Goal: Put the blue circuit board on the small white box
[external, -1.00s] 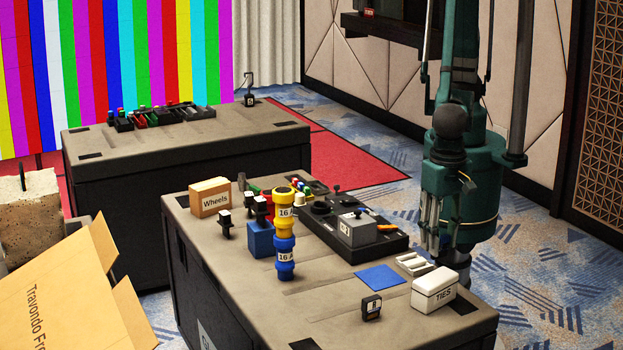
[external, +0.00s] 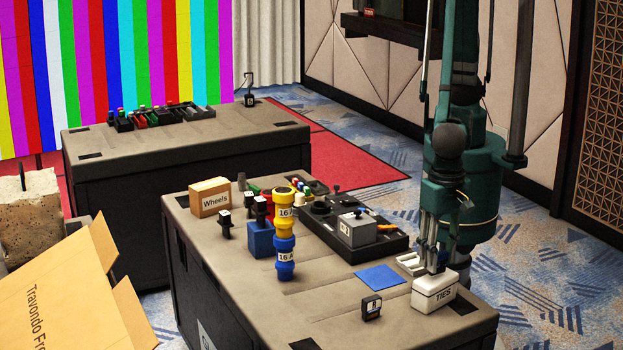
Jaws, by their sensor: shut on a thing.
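The blue circuit board (external: 379,276) lies flat on the near table, left of the small white box. The small white box (external: 433,298), marked TIES, stands upright near the table's right end. My gripper (external: 431,270) points down at the top of the box, with its fingertips at the lid. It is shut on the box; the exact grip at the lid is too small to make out. The board is apart from both the box and my gripper.
A small black-and-white block (external: 371,308) stands in front of the board. A white tray-like piece (external: 409,262) sits behind the box. A black control panel (external: 350,232) and a blue-yellow connector stack (external: 285,240) stand further left. The table's front middle is clear.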

